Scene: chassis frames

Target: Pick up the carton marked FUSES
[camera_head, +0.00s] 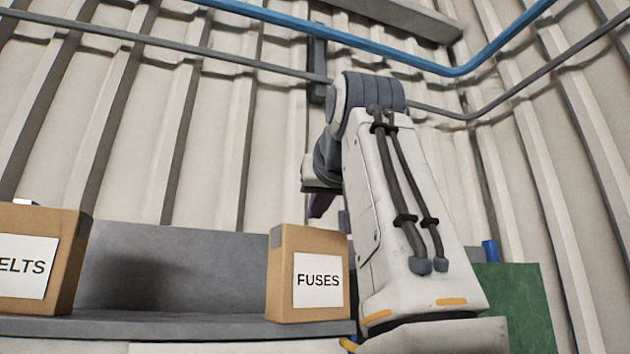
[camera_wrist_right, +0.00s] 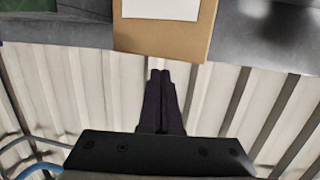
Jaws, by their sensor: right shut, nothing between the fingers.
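The carton marked FUSES (camera_head: 280,275) is a brown box with a white label. It stands upright on a grey shelf (camera_head: 190,325), just left of my right arm in the head view. My right gripper (camera_head: 320,207) is partly hidden behind the arm and shows dark fingers above the carton. In the right wrist view a brown carton with a white label (camera_wrist_right: 185,41) fills the top middle, its label text cut off. The fingers (camera_wrist_right: 160,73) are shut and empty, pointing toward its edge. I cannot tell whether they touch it. My left gripper is not in view.
Another brown carton, its label reading "ELTS" (camera_head: 65,265), stands at the left of the shelf. The shelf between the cartons is bare. A green panel (camera_head: 520,305) and a small blue object (camera_head: 490,252) are at the right. Pipes cross the ribbed wall behind.

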